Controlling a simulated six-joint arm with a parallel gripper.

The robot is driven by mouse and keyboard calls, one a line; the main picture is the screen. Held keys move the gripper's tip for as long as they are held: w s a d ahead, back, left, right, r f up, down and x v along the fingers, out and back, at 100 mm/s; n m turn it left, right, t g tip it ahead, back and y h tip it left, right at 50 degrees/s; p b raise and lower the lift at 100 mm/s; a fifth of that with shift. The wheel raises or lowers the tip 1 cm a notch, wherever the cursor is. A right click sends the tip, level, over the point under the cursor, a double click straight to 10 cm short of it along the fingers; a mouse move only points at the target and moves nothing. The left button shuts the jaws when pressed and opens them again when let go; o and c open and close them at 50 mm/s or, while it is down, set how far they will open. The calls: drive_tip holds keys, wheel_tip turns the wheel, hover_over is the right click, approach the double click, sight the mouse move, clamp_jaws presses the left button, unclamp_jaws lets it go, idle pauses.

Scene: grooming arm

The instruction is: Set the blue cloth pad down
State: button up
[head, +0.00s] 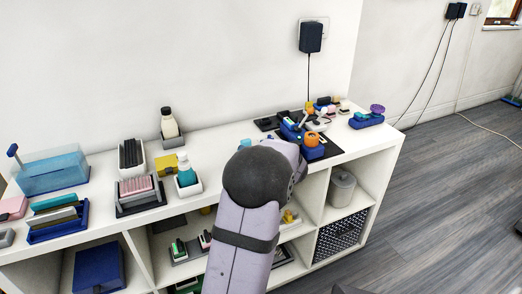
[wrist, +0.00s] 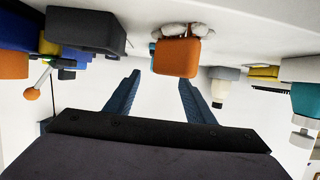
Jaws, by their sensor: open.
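My gripper (wrist: 159,78) is open in the wrist view, with two dark blue fingers apart and nothing held between them. In the head view my arm hides the gripper. A small flat blue piece (head: 245,143) lies on the white shelf top just left of my arm's dark joint; it may be the blue cloth pad, but it is too small to be sure. An orange block (wrist: 176,57) with a thin teal edge shows beyond the fingertips, nearer the right finger, apart from them. I cannot make out the pad for certain in the wrist view.
The wrist view appears upside down. Blue holders with orange parts (head: 312,146) crowd the shelf's right part. A teal bottle (head: 186,170), brush stand (head: 138,190) and clear blue box (head: 52,173) stand left. Bare shelf top (head: 222,135) lies between the groups.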

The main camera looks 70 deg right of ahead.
drive_tip(key=shift+v, duration=2.75)
drive_tip(key=shift+p, duration=0.35)
